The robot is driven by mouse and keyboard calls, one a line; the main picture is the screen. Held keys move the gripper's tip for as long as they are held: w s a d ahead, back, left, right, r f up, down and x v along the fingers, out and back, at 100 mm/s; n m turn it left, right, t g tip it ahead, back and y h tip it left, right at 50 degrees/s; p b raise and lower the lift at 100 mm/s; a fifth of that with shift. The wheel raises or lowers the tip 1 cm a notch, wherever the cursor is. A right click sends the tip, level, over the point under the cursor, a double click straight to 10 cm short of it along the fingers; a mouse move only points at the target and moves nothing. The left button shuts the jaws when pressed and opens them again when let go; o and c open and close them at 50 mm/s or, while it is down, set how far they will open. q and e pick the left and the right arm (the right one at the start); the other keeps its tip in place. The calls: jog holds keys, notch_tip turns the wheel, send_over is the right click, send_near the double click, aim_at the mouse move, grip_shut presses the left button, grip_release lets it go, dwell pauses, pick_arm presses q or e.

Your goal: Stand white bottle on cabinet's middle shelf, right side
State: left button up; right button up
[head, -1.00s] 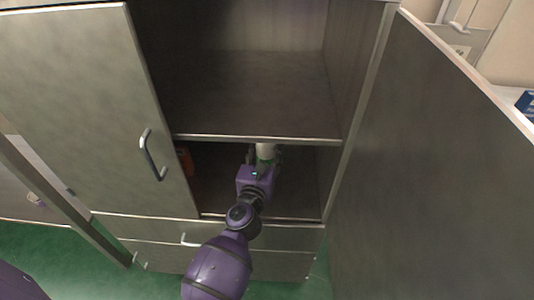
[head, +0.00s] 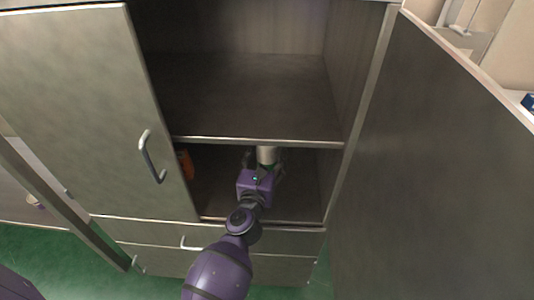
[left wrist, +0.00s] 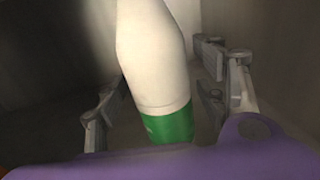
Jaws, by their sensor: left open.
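The white bottle with a green band near its base (left wrist: 152,60) stands between the open fingers of my left gripper (left wrist: 168,108) in the left wrist view. Gaps show between the bottle and the fingers on both sides. In the head view the bottle (head: 267,155) shows just below the front edge of the cabinet's upper shelf (head: 258,140), its top hidden by that shelf. My left gripper (head: 262,162) reaches into the compartment under this shelf. The bottle appears upright on the compartment floor (head: 300,195). My right gripper is not in view.
An orange object (head: 186,164) stands at the left of the same compartment, partly behind the closed left door (head: 80,100). The open right door (head: 440,160) stands out on the right. The upper shelf surface is bare. Drawers (head: 220,262) lie below.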

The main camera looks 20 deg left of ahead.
aim_at(265, 160)
pick_arm(q)
jog(key=s, duration=0.5)
jog(key=s+d, duration=0.1)
jog(key=s, duration=0.1)
jog(key=shift+s+r, duration=0.1)
jog(key=shift+s, duration=0.15)
dwell(0.8)
